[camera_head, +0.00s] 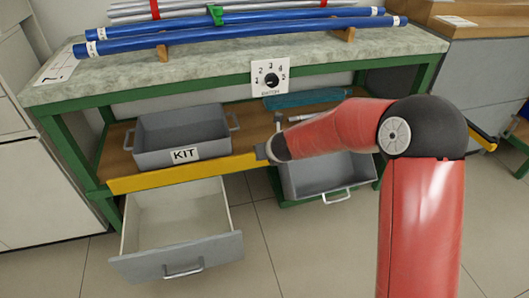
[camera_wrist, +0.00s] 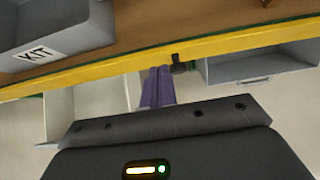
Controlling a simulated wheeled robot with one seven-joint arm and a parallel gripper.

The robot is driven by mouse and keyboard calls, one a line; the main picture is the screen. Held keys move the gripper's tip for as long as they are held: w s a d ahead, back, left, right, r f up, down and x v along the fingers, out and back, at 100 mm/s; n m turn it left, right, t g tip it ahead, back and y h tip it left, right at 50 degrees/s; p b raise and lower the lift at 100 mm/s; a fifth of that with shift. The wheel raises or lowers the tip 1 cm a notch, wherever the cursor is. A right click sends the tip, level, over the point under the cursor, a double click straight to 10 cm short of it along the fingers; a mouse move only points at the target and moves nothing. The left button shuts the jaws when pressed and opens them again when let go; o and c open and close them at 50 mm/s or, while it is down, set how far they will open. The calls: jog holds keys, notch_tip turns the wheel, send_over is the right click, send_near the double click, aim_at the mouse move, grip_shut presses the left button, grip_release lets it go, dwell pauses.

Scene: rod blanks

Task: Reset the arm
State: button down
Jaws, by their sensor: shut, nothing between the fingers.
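My red arm reaches in from the right in the head view, over the front of the green workbench (camera_head: 222,70). My gripper shows in the wrist view as two purple fingers (camera_wrist: 158,72) pressed together, with nothing between them. In the head view the fingers are mostly hidden by the end of the arm.
A grey KIT bin (camera_head: 205,140) sits on the lower shelf. Blue rods (camera_head: 250,36) rest on wooden supports on the benchtop. A numbered dial (camera_head: 270,79) hangs at its front.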

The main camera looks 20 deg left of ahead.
jog(key=shift+s+d+r, duration=0.35)
jog(key=shift+s+d, duration=0.2)
jog(key=shift+s, duration=0.2)
